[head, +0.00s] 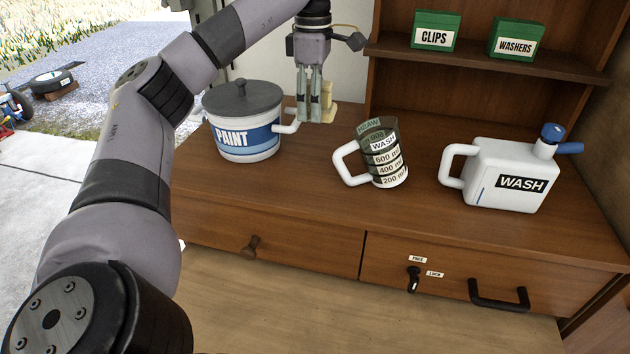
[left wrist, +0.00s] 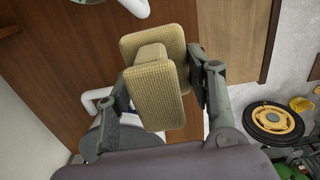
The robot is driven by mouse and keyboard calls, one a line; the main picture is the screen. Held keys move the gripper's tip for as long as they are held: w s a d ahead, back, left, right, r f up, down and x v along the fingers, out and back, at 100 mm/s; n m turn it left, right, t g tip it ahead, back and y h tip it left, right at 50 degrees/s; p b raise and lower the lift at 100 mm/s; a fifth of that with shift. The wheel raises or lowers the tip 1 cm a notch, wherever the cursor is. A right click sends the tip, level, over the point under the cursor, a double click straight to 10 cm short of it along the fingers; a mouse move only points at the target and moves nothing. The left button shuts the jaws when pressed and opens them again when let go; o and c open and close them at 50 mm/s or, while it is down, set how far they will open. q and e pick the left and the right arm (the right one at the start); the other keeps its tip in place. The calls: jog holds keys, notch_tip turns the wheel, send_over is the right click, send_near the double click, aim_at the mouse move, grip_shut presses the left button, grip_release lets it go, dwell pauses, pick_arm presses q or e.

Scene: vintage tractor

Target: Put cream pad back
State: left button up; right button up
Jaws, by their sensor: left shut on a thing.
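The cream pad (head: 329,104) is held in my left gripper (head: 314,112), above the wooden worktop and just right of the paint pot. In the left wrist view the pad (left wrist: 155,95) is a woven, cream-yellow block with two wide faces and a narrower middle. The left gripper's fingers (left wrist: 160,110) are shut on it from both sides. In the head view the fingers partly hide the pad. Whether the pad touches the worktop cannot be told. My right gripper is in neither view.
The white and blue paint pot (head: 247,140) stands close left of the gripper. A measuring jug (head: 385,155) and a white wash can (head: 505,180) stand to the right on the worktop (head: 310,205). Green boxes (head: 435,30) sit on the shelf above.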

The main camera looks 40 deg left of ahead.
pick_arm(q)
jog(key=b, duration=0.4)
send_over(313, 187)
notch_tip(313, 187, down, 12)
jog(key=r, duration=0.1)
notch_tip(313, 187, down, 3)
jog(key=shift+r+p, duration=0.1)
jog(key=shift+p, duration=0.35)
jog(key=shift+f, duration=0.75)
notch_tip(313, 187, down, 3)
jog(key=shift+f+p, duration=0.1)
jog(key=shift+p, duration=0.7)
jog(key=shift+w+f, duration=0.1)
jog(key=shift+f, duration=0.1)
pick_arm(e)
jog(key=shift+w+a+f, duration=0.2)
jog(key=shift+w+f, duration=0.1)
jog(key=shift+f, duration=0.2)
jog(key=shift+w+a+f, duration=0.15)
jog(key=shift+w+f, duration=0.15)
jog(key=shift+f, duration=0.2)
